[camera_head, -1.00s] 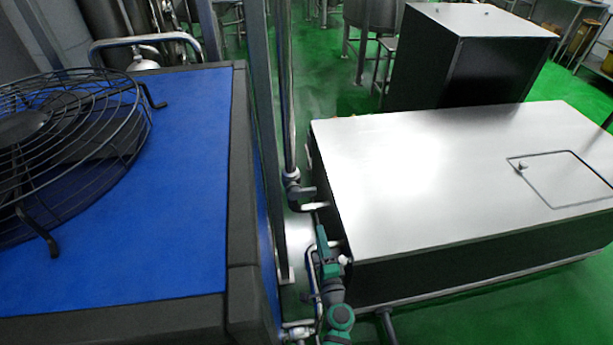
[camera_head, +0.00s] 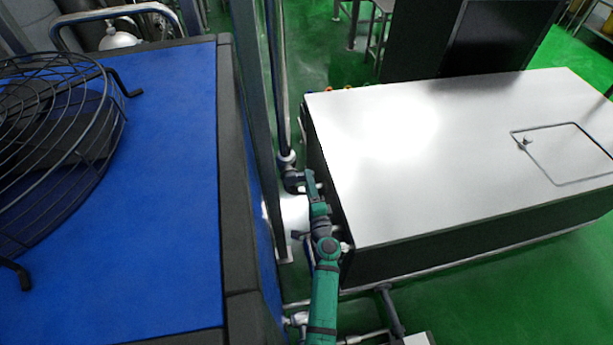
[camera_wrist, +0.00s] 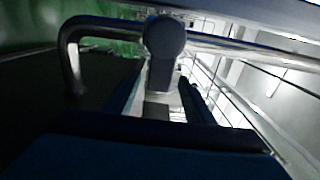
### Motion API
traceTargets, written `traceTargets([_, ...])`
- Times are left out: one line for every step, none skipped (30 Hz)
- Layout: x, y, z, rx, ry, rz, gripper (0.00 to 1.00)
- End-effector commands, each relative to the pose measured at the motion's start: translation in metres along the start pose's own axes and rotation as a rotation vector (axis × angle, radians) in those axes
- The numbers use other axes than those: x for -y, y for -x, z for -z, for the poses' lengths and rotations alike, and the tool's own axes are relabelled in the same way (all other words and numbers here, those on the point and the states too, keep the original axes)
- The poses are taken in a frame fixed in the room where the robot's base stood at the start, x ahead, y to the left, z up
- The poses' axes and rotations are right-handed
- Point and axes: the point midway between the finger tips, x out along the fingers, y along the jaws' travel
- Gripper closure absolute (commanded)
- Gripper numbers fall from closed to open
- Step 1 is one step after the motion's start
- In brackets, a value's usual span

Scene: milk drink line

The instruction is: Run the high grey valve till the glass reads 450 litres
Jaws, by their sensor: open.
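A dark grey valve (camera_head: 291,178) sits low on the upright pipe in the narrow gap between the blue-topped machine and the steel-topped cabinet. My gripper (camera_head: 311,180), at the end of my green arm, is close beside the valve on its right. In the wrist view, a grey round-ended part (camera_wrist: 165,38), apparently the valve's, stands ahead of my gripper (camera_wrist: 160,100). The jaws are open, one to each side of the line to that part. I cannot tell whether they touch it. No glass or litre reading can be made out.
The blue-topped machine (camera_head: 170,140) with a round wire fan guard (camera_head: 50,150) fills the left. The steel-topped cabinet (camera_head: 440,170) bounds the gap on the right. A grey post (camera_head: 255,110) stands beside the pipe. A metal rail (camera_wrist: 230,47) crosses the wrist view.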

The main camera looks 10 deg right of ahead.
Motion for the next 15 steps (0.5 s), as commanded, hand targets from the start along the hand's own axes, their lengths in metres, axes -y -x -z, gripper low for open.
traceTargets([0.001, -0.009, -0.001, 0.002, 0.001, 0.001, 0.52])
traceTargets([0.001, -0.013, -0.001, 0.003, 0.001, 0.000, 0.52])
traceTargets([0.000, -0.017, -0.002, 0.003, 0.001, 0.000, 0.52])
traceTargets([0.001, -0.020, -0.002, 0.004, 0.000, 0.001, 0.52])
traceTargets([0.000, -0.023, -0.002, 0.004, 0.000, 0.000, 0.52])
traceTargets([0.000, -0.027, -0.002, 0.004, 0.001, 0.000, 0.52])
traceTargets([0.000, -0.029, -0.003, 0.004, 0.001, 0.000, 0.52])
traceTargets([0.000, -0.030, -0.003, 0.004, 0.001, 0.000, 0.52])
traceTargets([0.000, -0.032, -0.003, 0.004, 0.001, 0.000, 0.52])
traceTargets([0.000, -0.033, -0.003, 0.004, 0.000, 0.000, 0.52])
traceTargets([0.000, -0.034, -0.003, 0.004, 0.000, -0.001, 0.52])
traceTargets([0.000, -0.034, -0.003, 0.004, 0.000, -0.001, 0.52])
traceTargets([0.000, -0.035, -0.002, 0.004, 0.000, 0.000, 0.52])
traceTargets([0.000, -0.035, -0.002, 0.004, 0.000, 0.000, 0.52])
traceTargets([0.000, -0.035, -0.002, 0.004, 0.000, 0.000, 0.52])
